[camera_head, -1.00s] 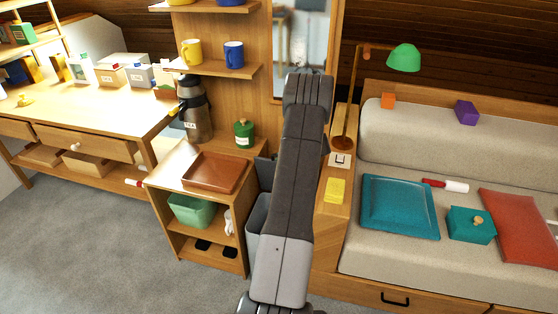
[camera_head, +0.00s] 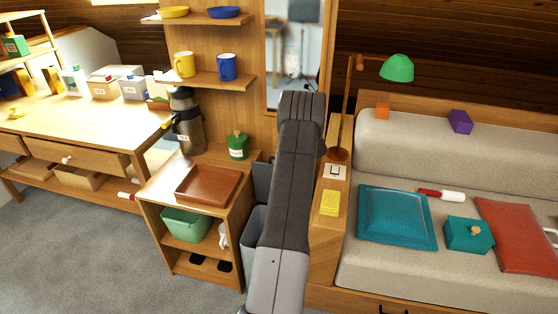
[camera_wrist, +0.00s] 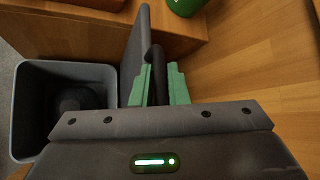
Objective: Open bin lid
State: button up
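The grey bin (camera_head: 254,232) stands between the low wooden shelf unit and the bench, partly hidden by my arm. In the wrist view its open mouth and dark inside show at the left (camera_wrist: 68,68). The bin lid (camera_head: 262,178) stands up at the back of the bin; in the wrist view it is the grey panel, seen nearly edge-on (camera_wrist: 135,52). My gripper (camera_wrist: 160,82) has its green fingers on both sides of a dark handle on the lid and appears closed on it. In the head view my arm hides the gripper.
A shelf unit with a brown tray (camera_head: 208,186) stands left of the bin. Carpet at the lower left is clear.

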jog(key=o, duration=0.3)
jog(key=b+v, duration=0.1)
jog(key=v, duration=1.3)
jog(key=p+x, duration=0.1)
jog(key=x, duration=1.3)
jog(key=shift+s, duration=0.1)
